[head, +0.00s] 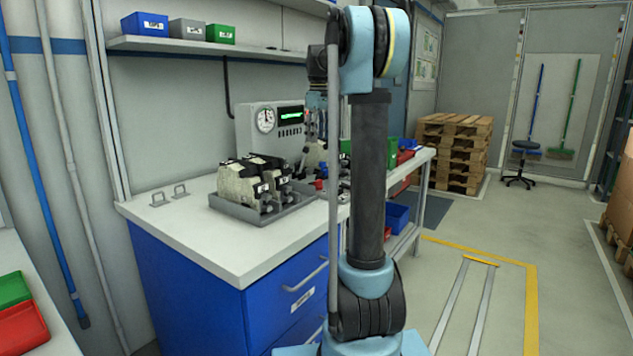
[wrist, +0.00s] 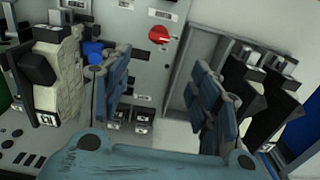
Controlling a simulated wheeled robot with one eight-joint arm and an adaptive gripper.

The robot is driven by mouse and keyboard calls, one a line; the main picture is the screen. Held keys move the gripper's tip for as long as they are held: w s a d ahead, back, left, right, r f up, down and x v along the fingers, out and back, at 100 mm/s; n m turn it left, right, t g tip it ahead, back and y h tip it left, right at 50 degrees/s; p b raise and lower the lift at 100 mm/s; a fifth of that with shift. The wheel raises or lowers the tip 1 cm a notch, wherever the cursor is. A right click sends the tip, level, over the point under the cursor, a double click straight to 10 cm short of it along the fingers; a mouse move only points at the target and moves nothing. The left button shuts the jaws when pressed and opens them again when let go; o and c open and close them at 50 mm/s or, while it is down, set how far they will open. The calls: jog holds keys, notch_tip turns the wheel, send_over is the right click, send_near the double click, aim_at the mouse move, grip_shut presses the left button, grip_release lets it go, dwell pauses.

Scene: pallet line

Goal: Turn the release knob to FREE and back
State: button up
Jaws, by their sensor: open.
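The red release knob (wrist: 165,34) sits on a grey panel (wrist: 143,72) near the top middle of the wrist view. Small white labels lie around it, too small to read. My gripper (wrist: 158,62) is open and empty, with one blue-grey finger on each side of the picture's middle. The knob shows beyond the gap between the fingertips, and no contact is visible. In the head view my gripper (head: 317,115) hangs above the bench, partly hidden by my arm. I cannot pick out the knob for sure there.
A grey tray (head: 262,218) with beige and black units (head: 240,182) stands on the white bench (head: 185,225). Behind it is a grey box with a dial (head: 265,120). In the wrist view, a beige block (wrist: 65,72) is left of my fingers and black parts (wrist: 245,85) are right.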

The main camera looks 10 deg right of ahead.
aim_at(318, 180)
notch_tip(318, 180, down, 17)
jog(key=shift+w+f, duration=0.15)
jog(key=shift+f, duration=0.05)
dwell(0.6)
